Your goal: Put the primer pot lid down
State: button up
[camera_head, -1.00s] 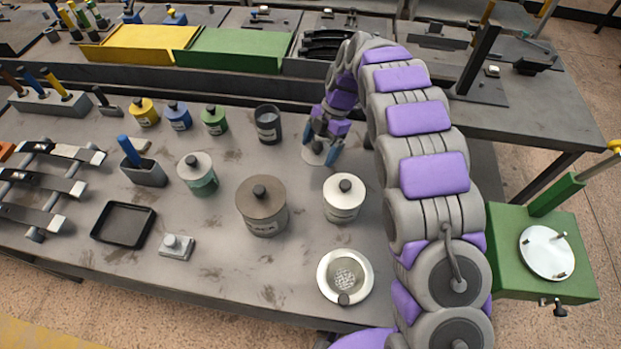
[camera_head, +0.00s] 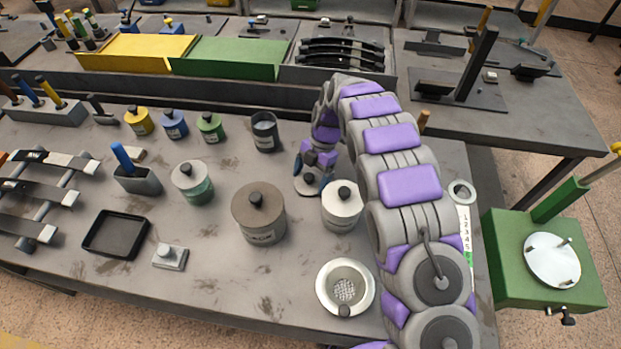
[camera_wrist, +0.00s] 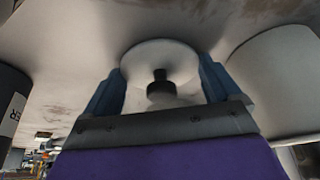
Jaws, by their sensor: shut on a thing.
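The primer pot lid (camera_head: 305,188) is a pale grey disc with a dark knob. My gripper (camera_head: 310,177) is shut on it, just behind and left of the white lidded pot (camera_head: 341,213). In the wrist view the lid (camera_wrist: 150,55) lies between the blue fingers, with its black knob toward me. The lid is low over the bench, and I cannot tell whether it touches. An open dark grey pot (camera_head: 264,134) without a lid stands behind and to the left; its label is too small to read.
A large brown-grey lidded pot (camera_head: 259,217) stands left of the white pot. A round dish with a mesh centre (camera_head: 345,287) sits at the front edge. Small yellow, blue and green pots (camera_head: 211,128) line the back. Bare bench (camera_head: 225,160) lies left of my gripper.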

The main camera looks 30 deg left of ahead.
jog(key=shift+s+d+f, duration=0.1)
jog(key=shift+s+f, duration=0.05)
jog(key=shift+f, duration=0.4)
jog(key=shift+s+d+f, duration=0.2)
jog(key=shift+f, duration=0.1)
jog(key=o, duration=0.8)
jog(key=shift+f, duration=0.15)
jog(key=shift+c, duration=0.2)
jog(key=shift+s+r, duration=0.1)
jog(key=shift+r, duration=0.15)
jog(key=a+p+v, duration=0.1)
jog(key=p+v, duration=0.2)
jog(key=v, duration=1)
jog(key=shift+w, duration=0.2)
jog(key=shift+r, duration=0.1)
